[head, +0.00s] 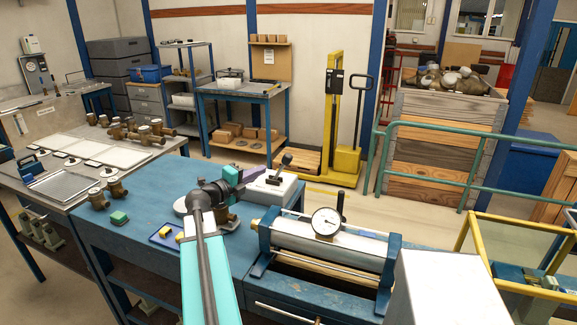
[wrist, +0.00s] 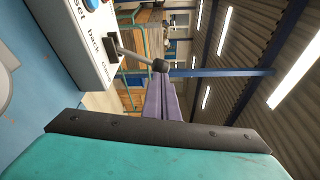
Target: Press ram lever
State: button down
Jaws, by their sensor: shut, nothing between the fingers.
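In the wrist view the lever (wrist: 140,56) sticks out of a slot in the box (wrist: 75,45), beside printed words including "back". My gripper (head: 257,171) is just left of the lever, with purple fingers close to the box. In the wrist view my gripper (wrist: 163,80) has its purple fingers shut and empty, their tips close to the knob. I cannot tell whether they touch it.
A metal cylinder fixture (head: 325,245) with a dial gauge (head: 326,222) and a black handle stands to the right. A blue button (wrist: 91,4) is on the box.

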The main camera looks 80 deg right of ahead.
aim_at(281, 168)
jog(key=s+m+g+y, duration=0.1)
jog(key=s+m+y, duration=0.1)
jog(key=s, duration=0.4)
jog(key=shift+s+a+f+m+g, duration=0.3)
jog(key=shift+a+f+m+g, duration=0.1)
jog(key=shift+f, duration=0.05)
jog(key=s+d+p, duration=0.2)
jog(key=d+p, duration=0.2)
jog(key=d, duration=0.5)
jog(key=shift+s, duration=0.2)
jog(key=shift+s+d, duration=0.2)
dwell(0.5)
